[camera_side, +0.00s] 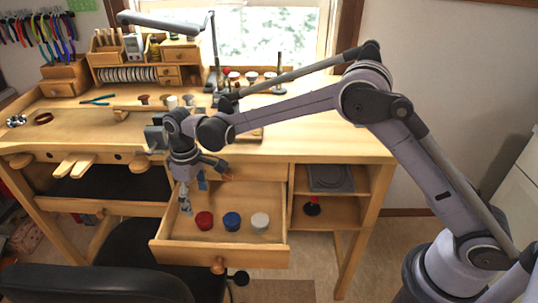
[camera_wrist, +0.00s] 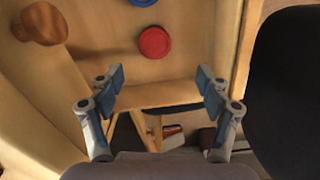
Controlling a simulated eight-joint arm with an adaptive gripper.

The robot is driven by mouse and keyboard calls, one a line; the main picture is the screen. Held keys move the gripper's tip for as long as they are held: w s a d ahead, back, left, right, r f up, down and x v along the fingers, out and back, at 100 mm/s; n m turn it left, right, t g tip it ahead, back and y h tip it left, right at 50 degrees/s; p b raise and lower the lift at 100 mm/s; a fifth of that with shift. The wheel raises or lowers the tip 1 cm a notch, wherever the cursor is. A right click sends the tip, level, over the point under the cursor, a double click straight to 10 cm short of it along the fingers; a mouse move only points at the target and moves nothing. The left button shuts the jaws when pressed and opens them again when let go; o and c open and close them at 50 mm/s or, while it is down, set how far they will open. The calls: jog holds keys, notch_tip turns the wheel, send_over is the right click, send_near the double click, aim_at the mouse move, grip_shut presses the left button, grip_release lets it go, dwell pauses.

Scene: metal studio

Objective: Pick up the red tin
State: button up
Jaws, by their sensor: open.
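The red tin (camera_side: 204,221) stands in the open drawer (camera_side: 220,255) of the workbench, leftmost in a row with a blue tin (camera_side: 232,221) and a white tin (camera_side: 260,222). In the wrist view the red tin (camera_wrist: 154,42) shows its round top, ahead of my fingers and between their lines. Part of the blue tin (camera_wrist: 143,2) shows at the top edge. My gripper (camera_side: 194,197) hangs above the left side of the drawer, near the red tin and apart from it. In the wrist view my gripper (camera_wrist: 160,84) is open, with nothing between its fingers.
The drawer's wooden knob (camera_side: 218,265) sticks out at the front. A black chair (camera_side: 100,283) stands close to the drawer at left. The bench top (camera_side: 320,140) lies above and behind, with a lamp (camera_side: 215,50). The drawer floor around the tins is bare.

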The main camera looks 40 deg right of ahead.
send_over(204, 217)
jog(key=a, duration=0.1)
notch_tip(204, 217, down, 4)
jog(key=shift+f, duration=0.2)
jog(key=shift+d+f, duration=0.25)
jog(key=shift+f, duration=1.1)
jog(key=shift+d+f, duration=0.2)
jog(key=shift+f, duration=1.15)
jog(key=c, duration=1.3)
